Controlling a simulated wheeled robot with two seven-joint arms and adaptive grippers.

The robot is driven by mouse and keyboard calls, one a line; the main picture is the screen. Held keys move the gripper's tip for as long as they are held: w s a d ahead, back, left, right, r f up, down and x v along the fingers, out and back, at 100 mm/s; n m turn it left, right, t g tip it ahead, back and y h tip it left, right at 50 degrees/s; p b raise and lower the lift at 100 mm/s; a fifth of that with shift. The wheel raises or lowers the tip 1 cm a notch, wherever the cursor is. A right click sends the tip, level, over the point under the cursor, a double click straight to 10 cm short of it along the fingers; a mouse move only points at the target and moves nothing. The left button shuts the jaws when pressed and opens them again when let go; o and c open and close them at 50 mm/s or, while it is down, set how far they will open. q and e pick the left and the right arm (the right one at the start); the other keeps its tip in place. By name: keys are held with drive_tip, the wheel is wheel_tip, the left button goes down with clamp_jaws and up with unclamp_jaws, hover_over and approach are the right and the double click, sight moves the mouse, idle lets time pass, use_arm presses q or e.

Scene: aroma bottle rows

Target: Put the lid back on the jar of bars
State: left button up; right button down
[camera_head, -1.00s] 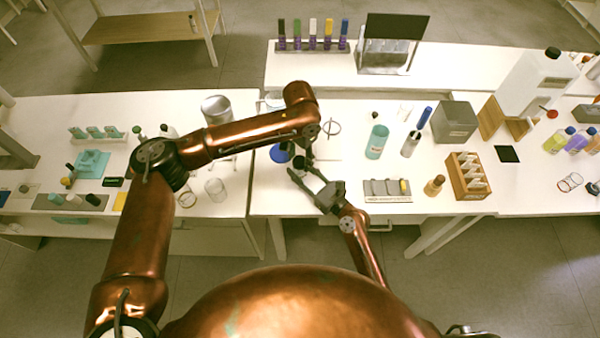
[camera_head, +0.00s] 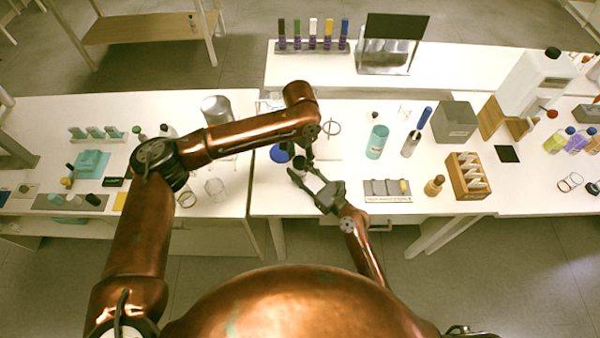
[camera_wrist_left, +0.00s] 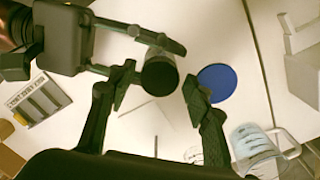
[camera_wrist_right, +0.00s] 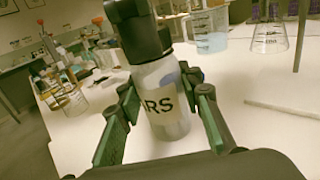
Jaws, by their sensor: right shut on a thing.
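The jar (camera_wrist_right: 166,98) is a white cylinder with a label whose visible letters read "RS". My right gripper (camera_head: 301,172) is shut around its body; its fingers flank the jar in the right wrist view (camera_wrist_right: 168,95). A dark round lid (camera_wrist_left: 160,76) shows at the jar's top, and also in the right wrist view (camera_wrist_right: 150,46). I cannot tell whether it is fully seated. My left gripper (camera_wrist_left: 160,78) points down above the jar, its fingers spread either side of the lid with a gap on the blue-disc side. In the head view my left arm partly hides this.
A blue disc (camera_head: 279,153) lies on the table just beside the jar. A beaker (camera_wrist_left: 252,142) stands close by. Glassware stands to the left.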

use_arm(q)
drive_tip(key=shift+o, duration=0.6)
wheel_tip(320, 180, up, 12)
use_arm(e)
drive_tip(key=c, duration=1.3)
unclamp_jaws()
drive_tip(key=v, duration=1.2)
drive_tip(key=shift+d, duration=0.1)
